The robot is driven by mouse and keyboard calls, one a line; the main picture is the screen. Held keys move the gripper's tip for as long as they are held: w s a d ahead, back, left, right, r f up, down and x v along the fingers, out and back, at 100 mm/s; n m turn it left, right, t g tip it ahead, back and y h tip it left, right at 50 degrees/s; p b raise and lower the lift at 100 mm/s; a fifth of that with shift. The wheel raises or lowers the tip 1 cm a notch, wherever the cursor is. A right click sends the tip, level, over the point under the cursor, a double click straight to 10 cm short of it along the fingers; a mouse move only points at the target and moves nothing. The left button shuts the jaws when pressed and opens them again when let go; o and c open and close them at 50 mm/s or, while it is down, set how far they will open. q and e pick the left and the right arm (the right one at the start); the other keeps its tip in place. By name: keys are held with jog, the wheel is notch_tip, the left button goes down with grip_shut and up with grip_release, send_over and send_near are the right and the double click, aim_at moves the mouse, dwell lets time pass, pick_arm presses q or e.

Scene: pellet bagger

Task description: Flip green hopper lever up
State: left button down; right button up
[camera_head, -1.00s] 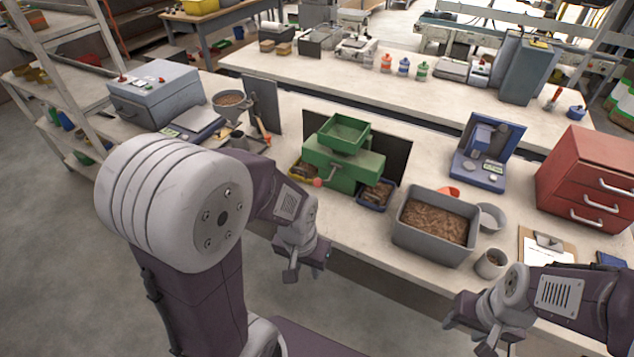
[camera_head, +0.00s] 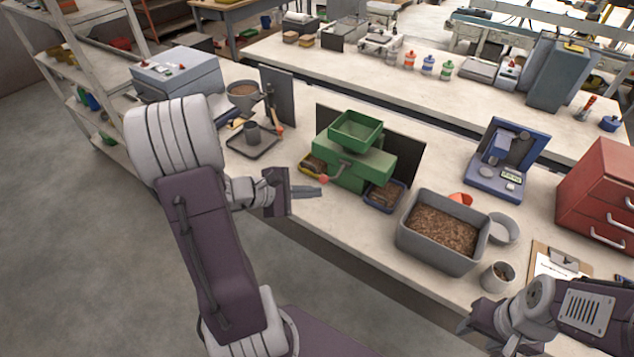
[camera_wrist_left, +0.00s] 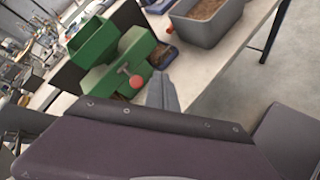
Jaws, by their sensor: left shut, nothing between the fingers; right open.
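The green hopper (camera_head: 355,130) stands on its green body on the workbench. A lever ending in a red knob (camera_head: 324,180) sticks out from the body's front, with the knob hanging low. The wrist view shows the red knob (camera_wrist_left: 137,82) just left of my fingertips. My left gripper (camera_head: 318,191) is shut and empty, pointing right, a little in front of and below the knob. Contact with the knob cannot be made out. My right gripper (camera_head: 466,324) is open and empty at the lower right, in front of the bench.
A yellow tray (camera_head: 313,164) and a blue tray (camera_head: 384,195) flank the green body. A grey bin of pellets (camera_head: 440,262) stands to the right, with a grey cup (camera_head: 497,277) beside it. A dark tray (camera_head: 250,143) lies to the left. The bench edge before the hopper is clear.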

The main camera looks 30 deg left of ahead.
pick_arm(q)
jog(key=s+a+f+n+t+y, duration=0.1)
jog(key=s+a+n+y, duration=0.2)
jog(key=a, duration=0.6)
jog(key=shift+s+a+f+n, duration=0.2)
jog(key=shift+s+f+n, duration=0.1)
jog(key=shift+s+n, duration=0.3)
jog(key=w+d+f+p, duration=0.2)
jog(key=w+d, duration=0.3)
jog(key=w, duration=0.4)
jog(key=shift+w+d+f, duration=0.25)
jog(key=shift+w+f, duration=0.1)
